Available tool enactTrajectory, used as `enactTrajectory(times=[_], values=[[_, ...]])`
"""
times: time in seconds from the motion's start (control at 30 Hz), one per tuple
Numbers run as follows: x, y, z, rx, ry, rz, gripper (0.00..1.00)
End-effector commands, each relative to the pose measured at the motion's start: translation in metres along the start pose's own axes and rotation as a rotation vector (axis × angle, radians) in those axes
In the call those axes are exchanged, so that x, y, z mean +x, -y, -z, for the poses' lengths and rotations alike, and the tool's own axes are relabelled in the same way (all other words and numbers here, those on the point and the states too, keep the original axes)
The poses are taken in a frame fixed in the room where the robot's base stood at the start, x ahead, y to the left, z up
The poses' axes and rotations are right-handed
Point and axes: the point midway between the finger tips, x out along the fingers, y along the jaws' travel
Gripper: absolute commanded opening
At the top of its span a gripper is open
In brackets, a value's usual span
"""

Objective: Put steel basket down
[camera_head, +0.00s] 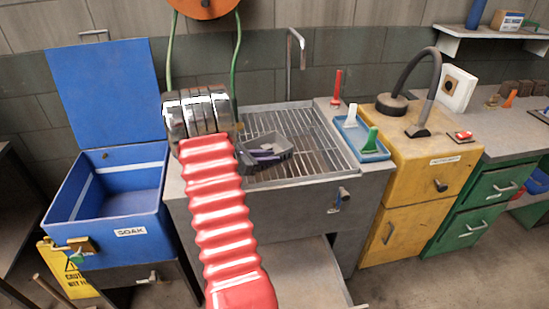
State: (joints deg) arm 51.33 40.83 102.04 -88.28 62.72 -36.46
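A small grey basket (283,150) sits on or just above the wire grate (318,148) of the sink. I cannot tell whether its base touches the bars. Dark purple-grey pieces show inside it, but I cannot make out what they are. My red ribbed arm reaches up from the bottom, with a chrome joint at its top. My gripper (248,157) is a dark shape at the basket's left side, mostly hidden behind my arm. Its fingers are too small and covered to show whether they are closed on the rim.
A blue SOAK tub (118,195) stands open at left with its lid raised. A blue tray (358,140) with brushes lies right of the grate. A yellow cabinet (425,165) with a black hose stands further right. The grate's right part is bare. A tall tap rises behind.

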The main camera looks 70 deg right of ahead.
Motion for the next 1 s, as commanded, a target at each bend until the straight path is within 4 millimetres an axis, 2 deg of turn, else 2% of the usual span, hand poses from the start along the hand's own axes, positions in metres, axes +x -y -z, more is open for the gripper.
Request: enactTrajectory(times=[0.3, 0.5, 0.67, 1.0], values=[[-0.058, -0.001, 0.000, 0.001, 0.000, -0.004, 0.22], [-0.083, 0.000, 0.000, 0.000, 0.000, -0.002, 0.22], [-0.090, 0.000, 0.000, 0.000, 0.000, -0.002, 0.22], [-0.090, 0.000, 0.000, 0.000, 0.000, -0.001, 0.22]])
